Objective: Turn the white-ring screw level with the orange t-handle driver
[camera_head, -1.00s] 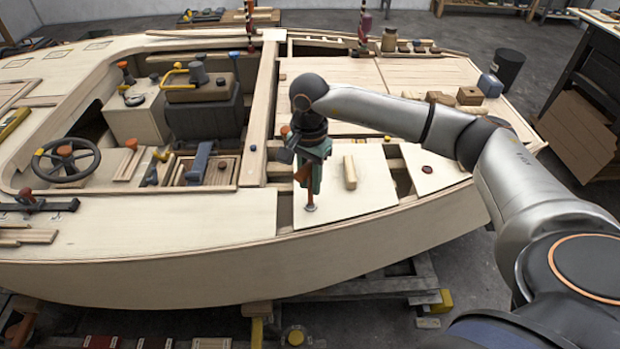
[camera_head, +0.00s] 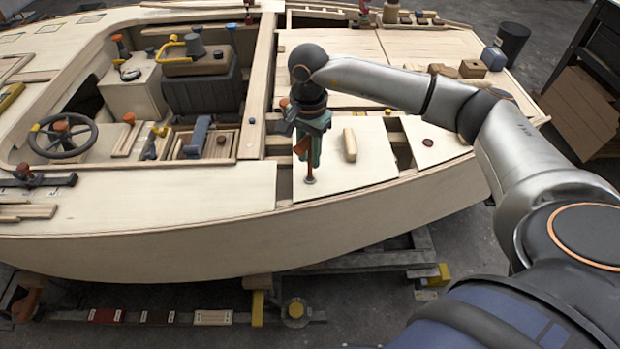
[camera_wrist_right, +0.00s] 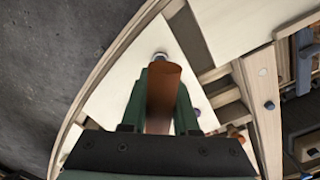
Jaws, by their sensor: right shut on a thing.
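My right gripper (camera_head: 311,148) points down over a pale plywood panel near the hull's near edge. It is shut on the orange t-handle driver (camera_head: 303,147). In the right wrist view, the orange handle (camera_wrist_right: 164,88) lies between the green fingers of the gripper (camera_wrist_right: 160,110). The white-ring screw (camera_head: 309,181) is at the driver's lower end on the panel; its pale ring also shows in the right wrist view (camera_wrist_right: 160,55), just beyond the handle. The screw's slot is hidden, so its angle cannot be told. My left gripper is not in view.
A small wooden block (camera_head: 350,145) lies on the panel right of the gripper. A dark red knob (camera_head: 427,143) sits on the panel farther right. Left are an open cockpit with a steering wheel (camera_head: 62,137) and a blue lever (camera_head: 198,135). The foredeck (camera_head: 150,200) has bare room.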

